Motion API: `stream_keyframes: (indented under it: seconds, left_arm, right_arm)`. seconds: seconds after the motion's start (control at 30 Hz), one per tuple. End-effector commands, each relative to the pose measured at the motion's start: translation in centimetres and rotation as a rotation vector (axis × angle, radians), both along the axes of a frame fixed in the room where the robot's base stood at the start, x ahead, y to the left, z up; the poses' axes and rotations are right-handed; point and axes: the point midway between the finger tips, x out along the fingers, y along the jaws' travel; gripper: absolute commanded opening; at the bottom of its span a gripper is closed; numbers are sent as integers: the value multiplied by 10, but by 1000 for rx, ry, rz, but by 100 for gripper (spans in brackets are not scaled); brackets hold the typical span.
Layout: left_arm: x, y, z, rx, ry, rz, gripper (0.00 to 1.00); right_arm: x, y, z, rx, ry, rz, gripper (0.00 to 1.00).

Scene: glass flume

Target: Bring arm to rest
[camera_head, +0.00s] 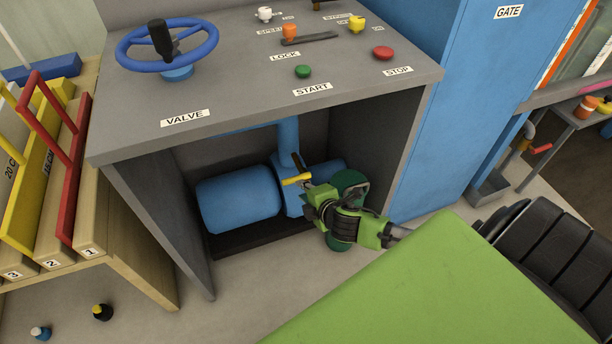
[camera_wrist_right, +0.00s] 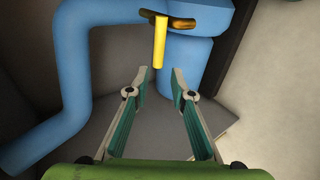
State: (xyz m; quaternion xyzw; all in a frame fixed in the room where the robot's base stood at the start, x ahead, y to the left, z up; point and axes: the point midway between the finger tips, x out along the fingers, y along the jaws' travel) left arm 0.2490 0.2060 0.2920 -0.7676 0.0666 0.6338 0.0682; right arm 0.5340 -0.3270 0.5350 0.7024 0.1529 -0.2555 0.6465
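My right arm reaches into the open space under the grey control console (camera_head: 235,115). My right gripper (camera_head: 311,191) is beside a yellow lever (camera_head: 296,180) on the blue pipework. In the right wrist view my right gripper (camera_wrist_right: 159,73) is open, with its two fingers spread apart. The yellow lever (camera_wrist_right: 160,42) points toward the gap between the fingertips, and the fingers do not close on it. No held object shows. My left gripper is not in view.
The console's side walls and top enclose the arm closely. A blue pump (camera_head: 238,199) sits inside. A blue cabinet (camera_head: 450,110) stands right of the console, a wooden rack (camera_head: 115,240) left. Small bottles (camera_head: 102,312) are on the floor.

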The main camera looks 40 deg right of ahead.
Motion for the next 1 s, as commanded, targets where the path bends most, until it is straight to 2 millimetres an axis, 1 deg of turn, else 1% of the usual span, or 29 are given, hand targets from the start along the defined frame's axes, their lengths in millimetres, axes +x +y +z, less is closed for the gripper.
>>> stream_keyframes:
  seconds: [0.03,0.2,0.8,0.87,0.9,0.97,1.0]
  left_arm:
    - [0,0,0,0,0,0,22]
    - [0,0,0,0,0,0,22]
    - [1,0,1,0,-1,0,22]
    - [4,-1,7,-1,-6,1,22]
    - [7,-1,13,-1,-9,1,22]
    - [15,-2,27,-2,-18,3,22]
    - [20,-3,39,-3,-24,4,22]
  right_arm:
    - [-5,1,2,0,1,1,22]
    - [-12,2,8,1,1,1,22]
    - [-14,4,9,6,1,-4,22]
    - [-17,8,8,28,6,-20,22]
    - [-21,12,8,52,13,-41,22]
    - [-31,22,7,110,32,-90,22]
    - [-41,30,7,159,47,-134,22]
